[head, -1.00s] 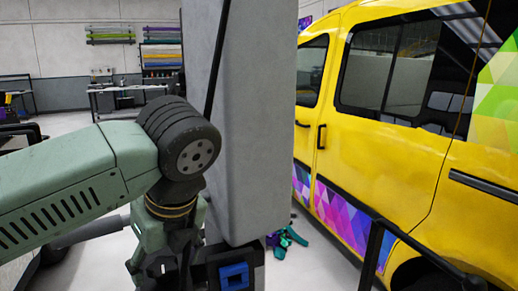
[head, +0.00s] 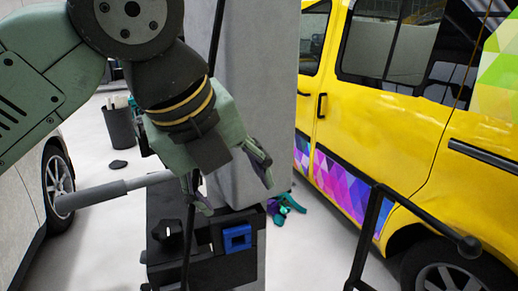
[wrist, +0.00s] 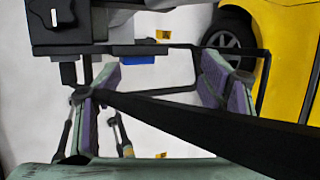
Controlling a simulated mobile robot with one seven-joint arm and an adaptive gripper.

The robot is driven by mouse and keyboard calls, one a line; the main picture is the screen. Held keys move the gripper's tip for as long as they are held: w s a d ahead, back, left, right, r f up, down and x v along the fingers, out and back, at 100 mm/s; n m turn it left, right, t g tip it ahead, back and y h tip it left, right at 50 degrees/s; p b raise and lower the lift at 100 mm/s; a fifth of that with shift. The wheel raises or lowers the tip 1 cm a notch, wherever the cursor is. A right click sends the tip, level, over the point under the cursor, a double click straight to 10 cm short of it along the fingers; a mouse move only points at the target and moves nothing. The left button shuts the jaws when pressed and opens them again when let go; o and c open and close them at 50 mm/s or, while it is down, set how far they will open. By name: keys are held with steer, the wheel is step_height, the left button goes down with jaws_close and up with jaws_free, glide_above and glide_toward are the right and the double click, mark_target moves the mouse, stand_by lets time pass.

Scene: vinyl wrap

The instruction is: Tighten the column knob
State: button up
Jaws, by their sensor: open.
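A black lobed knob (head: 168,235), which looks like the column knob, sits on the left of a dark block (head: 228,268) at the foot of the grey column (head: 262,110). A dark knob (wrist: 50,12) also shows at the top left of the wrist view. My gripper (head: 228,184) is open, above and to the right of the knob and apart from it. Its purple-lined fingers (wrist: 158,95) are spread in the wrist view, with the knob outside them.
A thin dark rod (wrist: 200,120) crosses the wrist view in front of my fingers. A blue square part (head: 237,238) is on the block. A grey rod (head: 115,190) reaches left. The yellow van (head: 390,130) and a black rail (head: 372,225) stand to the right.

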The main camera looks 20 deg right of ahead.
steer(key=s+r+m+g+h+b, duration=0.2)
steer(key=s+r+m+g+h, duration=0.3)
steer(key=s+r+m+h, duration=0.5)
steer(key=s+a+r+h, duration=0.1)
steer(key=s+h, duration=0.2)
steer(key=shift+g, duration=0.3)
